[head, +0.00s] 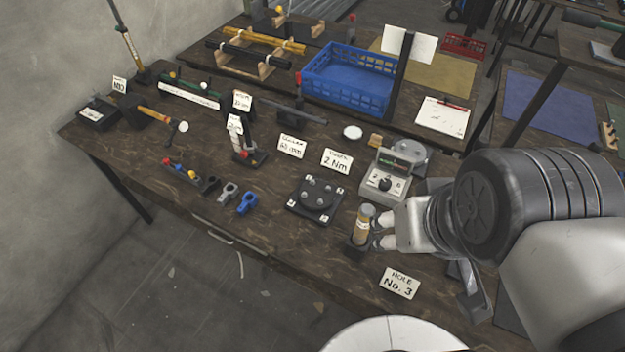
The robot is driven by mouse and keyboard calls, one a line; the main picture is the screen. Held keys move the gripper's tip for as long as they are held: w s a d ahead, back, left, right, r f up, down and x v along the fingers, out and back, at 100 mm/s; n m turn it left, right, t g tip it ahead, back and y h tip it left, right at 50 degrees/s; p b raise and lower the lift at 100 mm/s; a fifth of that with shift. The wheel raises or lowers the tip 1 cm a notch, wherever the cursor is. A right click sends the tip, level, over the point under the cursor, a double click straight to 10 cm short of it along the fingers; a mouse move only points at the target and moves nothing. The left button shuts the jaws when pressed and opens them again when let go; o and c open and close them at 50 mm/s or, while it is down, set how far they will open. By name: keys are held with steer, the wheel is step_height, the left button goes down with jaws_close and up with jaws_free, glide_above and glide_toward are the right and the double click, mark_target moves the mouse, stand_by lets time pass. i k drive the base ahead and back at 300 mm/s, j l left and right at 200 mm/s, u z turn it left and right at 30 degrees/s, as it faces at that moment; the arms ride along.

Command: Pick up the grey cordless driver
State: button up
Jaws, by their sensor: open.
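What looks like the grey cordless driver (247,142) stands upright on the dark wooden bench, left of centre. It has a dark grey body and a black and red foot, and a white card partly covers it. My gripper (381,231) is at the right, well away from it, low over the front part of the bench. Its two pale fingertips are apart and lie beside a brown and grey cylinder (363,222) in a dark holder. I cannot tell whether they touch the cylinder. My arm hides the bench's right part.
A "HOLE No. 3" card (399,283) lies in front. A blue crate (349,80) stands behind.

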mark_target(362, 228)
steer(key=k+j+z, duration=0.25)
steer(key=z, duration=0.2)
steer(key=k+j+z, duration=0.1)
steer(key=k+z, duration=0.4)
steer(key=i, duration=0.05)
